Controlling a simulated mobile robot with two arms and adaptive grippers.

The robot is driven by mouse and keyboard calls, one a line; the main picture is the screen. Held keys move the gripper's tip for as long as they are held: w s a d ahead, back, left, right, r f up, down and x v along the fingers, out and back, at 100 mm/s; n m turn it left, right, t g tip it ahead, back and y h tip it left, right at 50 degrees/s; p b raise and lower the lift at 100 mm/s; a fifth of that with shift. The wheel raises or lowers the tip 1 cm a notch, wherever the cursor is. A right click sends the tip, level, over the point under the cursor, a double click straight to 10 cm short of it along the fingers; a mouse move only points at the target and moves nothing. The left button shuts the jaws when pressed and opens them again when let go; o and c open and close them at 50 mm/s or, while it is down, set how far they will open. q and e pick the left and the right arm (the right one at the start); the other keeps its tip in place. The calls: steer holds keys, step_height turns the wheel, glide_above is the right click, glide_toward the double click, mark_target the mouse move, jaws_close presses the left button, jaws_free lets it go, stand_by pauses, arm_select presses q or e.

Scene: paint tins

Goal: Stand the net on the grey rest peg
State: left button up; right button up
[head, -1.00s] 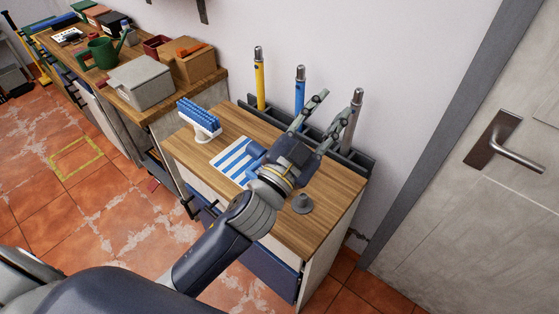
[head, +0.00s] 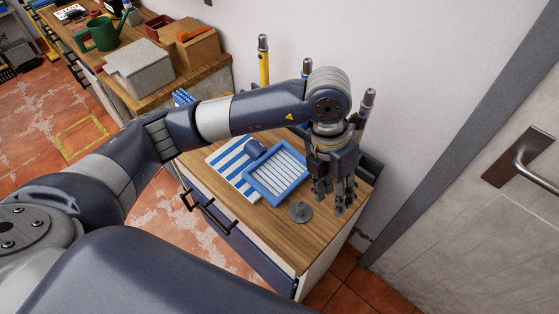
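The net (head: 276,173), a blue rectangular frame with pale slats or mesh and a blue socket at its upper left, lies on the small wooden-topped cabinet. It partly overlaps a blue-and-white striped mat. The grey rest peg (head: 300,212), a round base with a short knob, stands on the cabinet top just below the net; nothing is on it. My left gripper (head: 337,205) points down to the right of the net and peg. Its fingers look apart, with nothing seen between them. My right gripper is not in view.
The striped mat (head: 229,161) lies left of the net. A rack at the wall holds yellow (head: 263,62), blue and grey poles (head: 367,103), partly hidden by my arm. A blue brush (head: 183,97) is mostly hidden. Cardboard (head: 186,46) and grey boxes (head: 138,70) stand on the left bench.

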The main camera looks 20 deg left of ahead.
arm_select(q)
steer(key=w+a+r+n+t+y, duration=0.1)
steer(key=w+a+y, duration=0.35)
steer(key=a, duration=0.35)
steer(key=p, duration=0.1)
glide_above(295, 183)
steer(key=d, duration=0.1)
steer(key=shift+t, duration=0.3)
steer(key=f, duration=0.5)
steer(key=shift+s, duration=0.3)
steer(key=shift+f+p, duration=0.45)
steer(key=shift+f, duration=0.2)
steer(key=f, duration=0.1)
steer(key=f+p, duration=0.1)
steer(key=f, duration=0.1)
steer(key=shift+w+a+f, duration=0.15)
steer(key=shift+a+f, duration=0.1)
steer(key=shift+a, duration=0.1)
steer(key=shift+f, duration=0.3)
steer(key=shift+w, duration=0.1)
jaws_close()
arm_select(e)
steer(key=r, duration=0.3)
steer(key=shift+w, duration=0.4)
